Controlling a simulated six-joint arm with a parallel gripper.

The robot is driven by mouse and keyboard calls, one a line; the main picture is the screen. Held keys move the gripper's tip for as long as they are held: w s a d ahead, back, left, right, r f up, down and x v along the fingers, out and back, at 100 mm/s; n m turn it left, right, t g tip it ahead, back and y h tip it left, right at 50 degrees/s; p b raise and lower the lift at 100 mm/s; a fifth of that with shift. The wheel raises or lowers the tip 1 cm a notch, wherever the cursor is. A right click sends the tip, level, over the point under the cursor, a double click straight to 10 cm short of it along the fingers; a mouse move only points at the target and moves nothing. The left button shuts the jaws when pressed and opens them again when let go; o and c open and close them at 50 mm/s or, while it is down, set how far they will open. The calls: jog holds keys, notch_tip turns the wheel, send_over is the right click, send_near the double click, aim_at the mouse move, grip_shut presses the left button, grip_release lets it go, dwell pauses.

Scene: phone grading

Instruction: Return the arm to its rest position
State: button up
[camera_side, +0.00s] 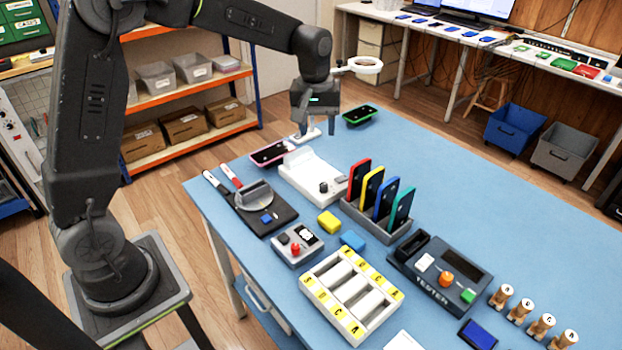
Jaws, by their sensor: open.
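My gripper (319,128) hangs pointing down above the back left part of the blue table (500,215). Its two fingers are apart and nothing shows between them. My arm reaches over from the left and bends down to it. A white device (312,178) stands on the table in front of the gripper. The exact height of the fingers above the table is hard to tell.
A grey rack (360,220) holds several upright phones. A tester box (440,275), a white lettered tray (322,306), a black pad (285,215) and several wooden stamps (541,325) stand nearer the front. A ring lamp (367,65) shows behind the gripper. The table's right side is mostly clear.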

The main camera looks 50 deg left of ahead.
jog(key=s+d+r+m+t, duration=0.2)
jog(key=s+d+r+m, duration=0.15)
jog(key=s+r, duration=0.65)
jog(key=s+d+f+m+t, duration=0.1)
jog(key=s+m, duration=0.4)
jog(key=s, duration=1)
notch_tip(320, 180, down, 2)
jog(key=shift+d+f+t, duration=0.1)
jog(key=shift+d+t, duration=0.25)
jog(key=shift+t, duration=0.45)
